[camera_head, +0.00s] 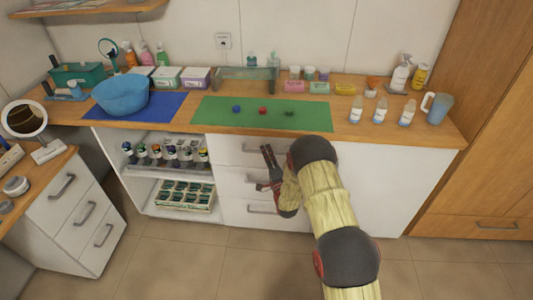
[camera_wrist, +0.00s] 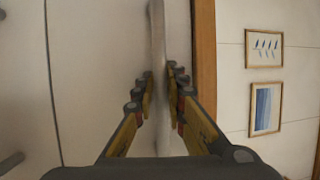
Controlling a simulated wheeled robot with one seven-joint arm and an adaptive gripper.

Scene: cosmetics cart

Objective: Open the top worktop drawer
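The worktop drawers are a white stack under the wooden worktop. The top worktop drawer (camera_head: 232,146) looks flush with the cabinet in the head view; its handle is partly hidden by my gripper. My gripper (camera_head: 266,150) is in front of this drawer, fingers toward its front. In the wrist view, my gripper (camera_wrist: 160,73) has its fingertips close together on both sides of a pale upright bar (camera_wrist: 157,35), which looks like the top drawer's handle. The fingers appear to touch it. The drawer front (camera_wrist: 95,70) shows to the left of the bar.
The worktop edge (camera_wrist: 205,60) runs close beside the fingers in the wrist view. A middle drawer handle shows at the lower left (camera_wrist: 10,162). An open shelf with bottles (camera_head: 168,153) is left of the drawers. The floor (camera_head: 190,262) in front is clear.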

